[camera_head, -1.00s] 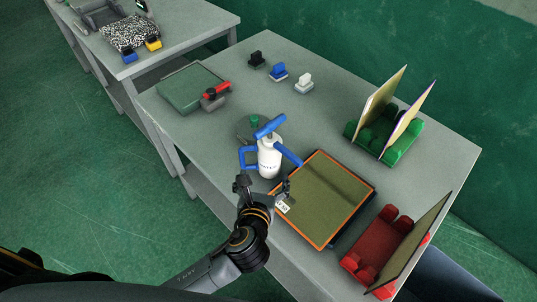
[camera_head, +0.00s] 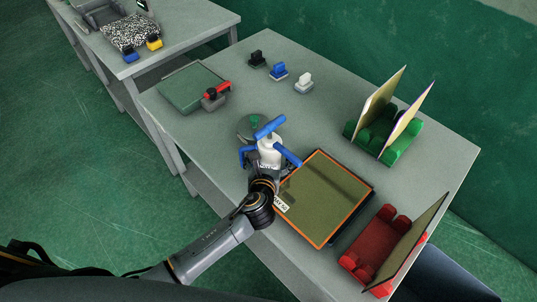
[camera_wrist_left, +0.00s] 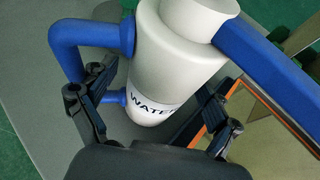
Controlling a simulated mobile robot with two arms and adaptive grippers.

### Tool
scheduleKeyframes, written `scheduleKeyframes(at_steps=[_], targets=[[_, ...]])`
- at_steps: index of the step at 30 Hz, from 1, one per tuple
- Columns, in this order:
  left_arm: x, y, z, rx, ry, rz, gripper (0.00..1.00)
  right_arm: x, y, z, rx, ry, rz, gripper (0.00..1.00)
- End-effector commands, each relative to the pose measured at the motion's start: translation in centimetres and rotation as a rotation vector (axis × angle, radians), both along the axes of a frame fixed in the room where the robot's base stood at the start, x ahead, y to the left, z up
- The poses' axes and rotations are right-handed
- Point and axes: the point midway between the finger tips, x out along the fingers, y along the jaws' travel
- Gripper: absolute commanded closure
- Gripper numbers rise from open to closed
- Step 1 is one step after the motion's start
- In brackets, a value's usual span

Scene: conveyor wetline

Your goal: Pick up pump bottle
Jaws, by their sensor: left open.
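The pump bottle (camera_head: 268,146) is white with a blue pump top, a blue side handle and a blue spout. It stands upright on the table beside the orange-framed panel. In the left wrist view the bottle (camera_wrist_left: 172,62) fills the middle, with the letters "WATE" on its label. My left gripper (camera_head: 262,168) is at the near side of the bottle. In the left wrist view its open fingers (camera_wrist_left: 155,105) are on either side of the bottle's body, the left one beside the blue handle. Whether they touch it is unclear. My right gripper is not in view.
The orange-framed panel (camera_head: 327,208) lies close right of the bottle. A red rack (camera_head: 374,246) and a green rack (camera_head: 399,147) hold upright boards. Black, blue and white stamp-like blocks (camera_head: 279,71) and a green box (camera_head: 187,87) stand farther back.

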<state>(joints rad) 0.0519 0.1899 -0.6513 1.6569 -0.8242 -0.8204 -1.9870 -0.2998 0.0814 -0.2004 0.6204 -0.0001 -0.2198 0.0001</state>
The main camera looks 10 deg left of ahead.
Motion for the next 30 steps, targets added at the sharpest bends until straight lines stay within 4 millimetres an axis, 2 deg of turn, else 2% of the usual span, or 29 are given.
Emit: scheduleKeyframes(at_steps=[2,3,14,25,30], targets=[[0.0,0.0,0.0,0.000,0.000,0.000,0.11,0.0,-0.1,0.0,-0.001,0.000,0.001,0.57],[0.0,0.0,0.0,0.000,0.000,0.000,0.15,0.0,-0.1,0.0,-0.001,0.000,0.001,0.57],[0.0,0.0,0.0,0.000,0.000,0.000,0.89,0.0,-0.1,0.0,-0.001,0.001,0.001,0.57],[0.1,0.0,0.6,-0.001,-0.005,-0.001,0.90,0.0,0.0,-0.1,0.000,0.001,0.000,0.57],[0.1,0.0,2.6,-0.003,-0.009,-0.001,0.90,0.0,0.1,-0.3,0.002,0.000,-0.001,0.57]])
